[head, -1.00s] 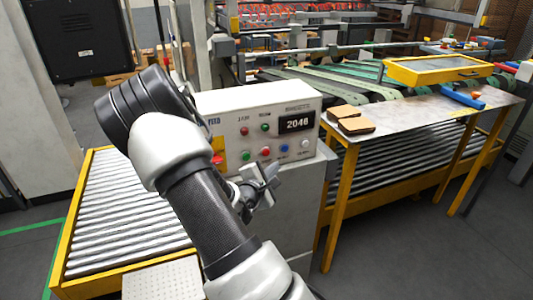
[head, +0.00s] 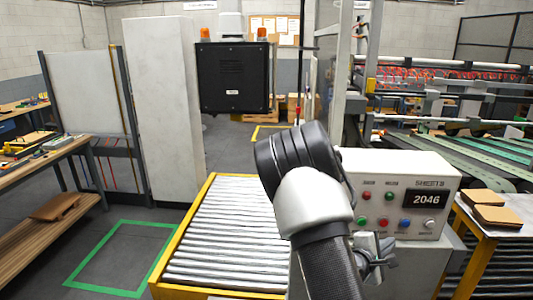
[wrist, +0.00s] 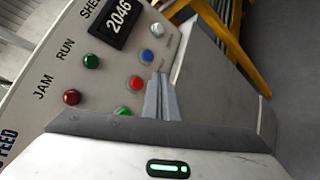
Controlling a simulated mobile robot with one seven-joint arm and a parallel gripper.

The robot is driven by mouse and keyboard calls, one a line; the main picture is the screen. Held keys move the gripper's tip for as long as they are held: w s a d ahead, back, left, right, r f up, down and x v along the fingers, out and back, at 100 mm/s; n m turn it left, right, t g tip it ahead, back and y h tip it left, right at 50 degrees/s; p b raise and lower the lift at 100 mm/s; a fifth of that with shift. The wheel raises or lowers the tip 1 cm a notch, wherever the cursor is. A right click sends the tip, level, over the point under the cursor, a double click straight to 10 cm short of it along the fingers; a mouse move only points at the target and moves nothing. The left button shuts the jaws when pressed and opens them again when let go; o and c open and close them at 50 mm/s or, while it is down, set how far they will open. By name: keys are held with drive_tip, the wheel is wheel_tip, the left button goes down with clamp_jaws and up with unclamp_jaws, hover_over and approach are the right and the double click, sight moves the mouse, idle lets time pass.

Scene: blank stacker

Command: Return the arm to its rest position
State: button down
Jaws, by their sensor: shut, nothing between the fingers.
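My gripper (wrist: 160,97) shows in the wrist view with its two fingers together and nothing between them. It is in front of the control box (head: 398,172), whose buttons and display show beyond the fingertips. In the head view my gripper (head: 378,262) is partly hidden behind my arm (head: 315,205), which is bent and reaches across the lower middle of the picture. The box's display (head: 427,199) reads 2046. The wrist view shows red, green and blue buttons close around the fingertips. I cannot tell whether the fingers touch the box.
A roller conveyor (head: 225,235) with a yellow frame lies left of my arm. A table with brown cardboard pieces (head: 497,213) stands right of the box. A wooden workbench (head: 45,165) is at the far left. Green tape marks bare floor (head: 120,255) between them.

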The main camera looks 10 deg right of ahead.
drive_tip(key=w+a+r+m+y, duration=0.1)
drive_tip(key=a+r+m+y, duration=0.3)
drive_tip(key=a, duration=0.5)
drive_tip(key=w+a+r+m+y, duration=0.1)
drive_tip(key=a+r+m+y, duration=0.3)
drive_tip(key=a, duration=0.5)
drive_tip(key=s+a+r+y, duration=0.5)
drive_tip(key=s+a+r, duration=0.2)
drive_tip(key=s+a, duration=0.2)
drive_tip(key=s+a+r+m+g, duration=0.1)
drive_tip(key=s+r+m, duration=0.1)
drive_tip(key=s, duration=0.6)
drive_tip(key=s+a+r+m+g, duration=0.1)
drive_tip(key=s+r+m, duration=0.1)
drive_tip(key=s, duration=0.6)
drive_tip(key=shift+s+a+r+g, duration=0.2)
drive_tip(key=shift+a+r+g, duration=0.1)
